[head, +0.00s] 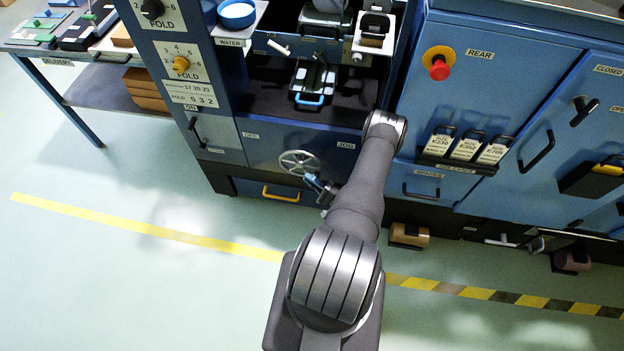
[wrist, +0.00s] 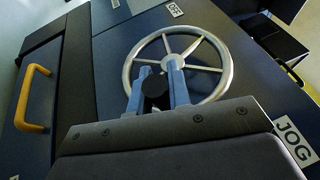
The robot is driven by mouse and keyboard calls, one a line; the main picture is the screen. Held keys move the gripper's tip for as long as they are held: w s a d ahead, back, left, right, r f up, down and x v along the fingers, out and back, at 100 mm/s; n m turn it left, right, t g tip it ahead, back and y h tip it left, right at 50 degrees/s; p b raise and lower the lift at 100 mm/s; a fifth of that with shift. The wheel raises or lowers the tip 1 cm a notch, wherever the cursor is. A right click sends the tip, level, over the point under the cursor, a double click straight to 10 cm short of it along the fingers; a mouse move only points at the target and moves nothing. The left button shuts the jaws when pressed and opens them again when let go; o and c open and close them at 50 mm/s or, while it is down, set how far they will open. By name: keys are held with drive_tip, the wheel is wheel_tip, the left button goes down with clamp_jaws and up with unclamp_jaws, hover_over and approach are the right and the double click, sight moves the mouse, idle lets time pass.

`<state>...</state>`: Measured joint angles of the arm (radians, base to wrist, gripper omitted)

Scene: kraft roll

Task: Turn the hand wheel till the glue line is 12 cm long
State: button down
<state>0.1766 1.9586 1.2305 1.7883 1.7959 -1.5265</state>
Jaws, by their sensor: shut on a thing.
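The hand wheel (head: 299,163) is a silver spoked wheel on the blue front panel, beside the JOG label. It fills the upper middle of the wrist view (wrist: 224,63). My gripper (head: 318,185) is at the lower right of the wheel. In the wrist view my gripper's two blue fingers (wrist: 164,88) are shut on the wheel's dark handle knob (wrist: 156,90), near the rim. The glue line cannot be made out in either view.
A yellow drawer handle (head: 281,194) sits just below the wheel, and it also shows at the left of the wrist view (wrist: 33,97). A red stop button (head: 440,69) is on the blue cabinet at right. A blue-handled tray (head: 312,84) is above. The floor in front is clear.

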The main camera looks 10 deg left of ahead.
drive_tip(key=shift+a+f+y, duration=0.1)
drive_tip(key=shift+f+y, duration=0.05)
drive_tip(key=shift+y, duration=0.25)
drive_tip(key=c, duration=1.3)
unclamp_jaws()
drive_tip(key=shift+c, duration=0.2)
drive_tip(key=v, duration=0.7)
drive_tip(key=shift+s, duration=0.2)
drive_tip(key=shift+f, duration=0.1)
